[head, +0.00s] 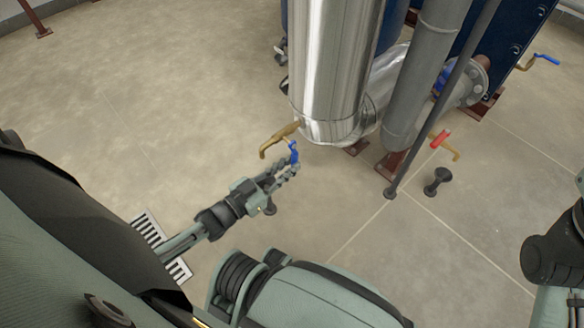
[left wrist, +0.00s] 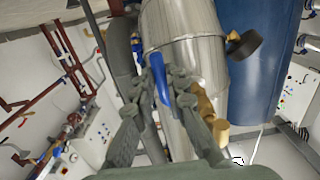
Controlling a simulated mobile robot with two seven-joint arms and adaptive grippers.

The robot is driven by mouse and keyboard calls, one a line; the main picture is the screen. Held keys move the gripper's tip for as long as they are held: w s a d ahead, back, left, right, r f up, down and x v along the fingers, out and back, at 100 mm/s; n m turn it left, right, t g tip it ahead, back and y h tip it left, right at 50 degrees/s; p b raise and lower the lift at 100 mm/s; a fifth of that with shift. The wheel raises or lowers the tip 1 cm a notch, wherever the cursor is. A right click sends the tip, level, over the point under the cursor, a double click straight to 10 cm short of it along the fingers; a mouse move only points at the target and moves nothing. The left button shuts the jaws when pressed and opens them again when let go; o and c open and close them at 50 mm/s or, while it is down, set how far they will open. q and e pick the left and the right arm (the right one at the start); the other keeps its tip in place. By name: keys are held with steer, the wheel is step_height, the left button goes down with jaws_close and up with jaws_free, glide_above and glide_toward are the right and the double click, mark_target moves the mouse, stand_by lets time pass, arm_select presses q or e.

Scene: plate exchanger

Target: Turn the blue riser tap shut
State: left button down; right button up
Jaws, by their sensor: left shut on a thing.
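The blue riser tap has a blue lever handle (head: 293,151) on a brass body (head: 280,137), low on the shiny metal riser pipe (head: 336,70). My left gripper (head: 286,166) reaches up to the handle from below left and is shut on it. In the left wrist view the blue handle (left wrist: 160,80) sits between the two fingers (left wrist: 165,88), and the brass body (left wrist: 212,105) is just right of them. The handle's base is partly hidden by the fingers. My right gripper is not in view; only part of my right arm shows at the right edge.
A red-handled tap (head: 441,139) and a blue-handled tap (head: 546,59) are further right. A thin grey post (head: 440,110) and a grey pipe (head: 414,80) stand beside the riser. A floor grate (head: 148,228) lies at lower left. The floor left of the riser is clear.

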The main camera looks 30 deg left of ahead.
arm_select(q)
steer(key=shift+w+r, duration=0.1)
steer(key=shift+w, duration=0.1)
stand_by(0.3)
steer(key=c, duration=1.5)
jaws_free()
steer(key=shift+c, duration=0.2)
steer(key=shift+s, duration=0.1)
steer(key=v, duration=1.2)
steer(key=shift+f, duration=0.2)
steer(key=shift+d, duration=0.1)
